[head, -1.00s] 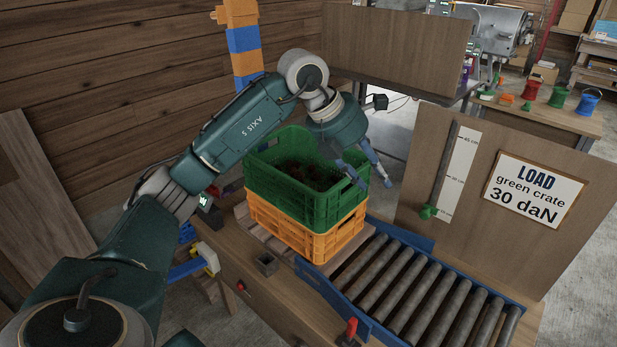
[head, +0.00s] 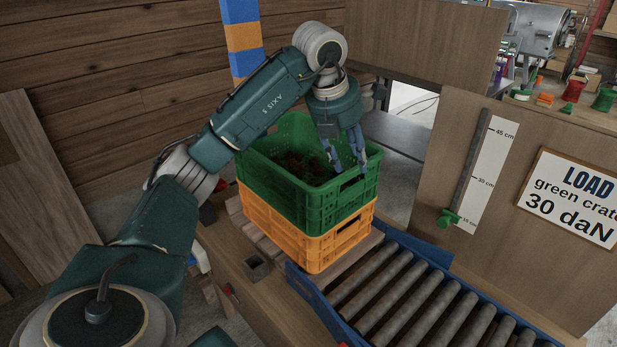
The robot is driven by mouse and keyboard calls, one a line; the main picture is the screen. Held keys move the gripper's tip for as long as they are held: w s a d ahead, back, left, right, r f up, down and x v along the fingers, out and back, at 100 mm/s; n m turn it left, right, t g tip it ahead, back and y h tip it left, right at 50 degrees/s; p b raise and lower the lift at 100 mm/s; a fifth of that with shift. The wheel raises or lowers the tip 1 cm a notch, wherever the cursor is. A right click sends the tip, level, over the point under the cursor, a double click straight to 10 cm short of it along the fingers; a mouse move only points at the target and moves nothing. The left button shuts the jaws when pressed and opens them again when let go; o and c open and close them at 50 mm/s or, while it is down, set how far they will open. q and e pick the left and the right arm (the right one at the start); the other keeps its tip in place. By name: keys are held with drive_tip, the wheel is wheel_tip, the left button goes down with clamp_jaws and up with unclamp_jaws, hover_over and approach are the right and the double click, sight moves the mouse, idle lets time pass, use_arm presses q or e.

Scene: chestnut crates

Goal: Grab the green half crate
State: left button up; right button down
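The green half crate (head: 306,202) is stacked on an orange crate (head: 292,235), with dark brown contents, likely chestnuts, inside it. My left gripper (head: 350,168) comes down from above at the green crate's right end. Its blue-grey fingers are apart, with nothing seen between them. The fingertips are close to the rim of the right end wall, by the handle slot; I cannot tell whether they touch it or straddle it. My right gripper is not in view.
A blue-framed roller conveyor (head: 415,300) lies right of the stack. A board with a height scale (head: 486,172) and a load sign (head: 570,197) stands behind it. A small dark square box (head: 257,267) sits in front. Blue and orange blocks (head: 243,38) rise behind.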

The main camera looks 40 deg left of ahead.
sight(356, 184)
use_arm(q)
drive_tip(key=x, duration=0.4)
drive_tip(key=shift+s+f+p, duration=0.15)
drive_tip(key=shift+p, duration=0.15)
drive_tip(key=p+x, duration=0.1)
drive_tip(key=x, duration=0.4)
drive_tip(key=shift+s, duration=0.1)
drive_tip(key=shift+f, duration=0.35)
clamp_jaws()
drive_tip(key=shift+w+r, duration=0.2)
drive_tip(key=shift+w, duration=0.1)
